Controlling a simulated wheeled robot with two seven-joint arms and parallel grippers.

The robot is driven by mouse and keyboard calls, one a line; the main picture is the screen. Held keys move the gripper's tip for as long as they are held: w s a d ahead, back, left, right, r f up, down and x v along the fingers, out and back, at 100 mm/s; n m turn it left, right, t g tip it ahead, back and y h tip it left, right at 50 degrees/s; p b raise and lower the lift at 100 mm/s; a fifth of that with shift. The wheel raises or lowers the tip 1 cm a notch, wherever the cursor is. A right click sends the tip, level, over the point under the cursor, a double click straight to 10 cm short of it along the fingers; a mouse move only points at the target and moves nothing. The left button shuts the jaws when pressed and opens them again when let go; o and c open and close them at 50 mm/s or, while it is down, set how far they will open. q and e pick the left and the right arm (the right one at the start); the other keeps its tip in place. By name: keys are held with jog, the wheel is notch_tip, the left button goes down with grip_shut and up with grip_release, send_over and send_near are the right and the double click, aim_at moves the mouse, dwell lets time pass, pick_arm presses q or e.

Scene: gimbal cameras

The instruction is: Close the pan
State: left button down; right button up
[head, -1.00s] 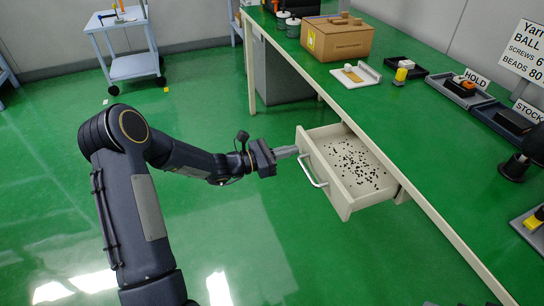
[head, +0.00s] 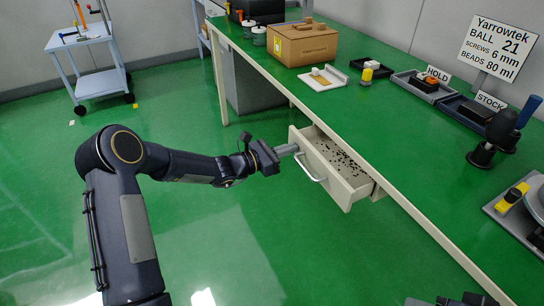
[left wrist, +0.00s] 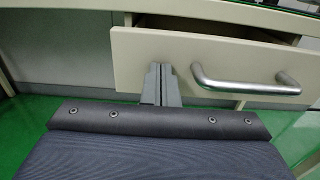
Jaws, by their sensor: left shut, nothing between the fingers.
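The pan is a cream drawer (head: 338,186) under the green-topped bench, part-way out, with small dark beads or screws scattered on its floor. Its front (left wrist: 215,65) fills the upper middle of the left wrist view, with a silver bar handle (left wrist: 245,82) on it. My left gripper (head: 293,149) is shut and empty. Its fingertips (left wrist: 160,70) are at the drawer front, beside the handle and not around it. They look to be touching the front or very close to it.
The green bench (head: 400,146) carries a cardboard box (head: 302,44), a white tray (head: 322,79), a hold tray (head: 421,88) and a stock tray (head: 470,109). A white-blue cart (head: 88,68) stands at the back left.

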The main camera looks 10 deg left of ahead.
aim_at(310, 140)
pick_arm(q)
jog(key=b+x, duration=0.1)
jog(key=x, duration=0.6)
jog(key=shift+w+d, duration=0.15)
jog(key=shift+w+r, duration=0.1)
jog(key=shift+r, duration=0.05)
jog(key=shift+r, duration=0.1)
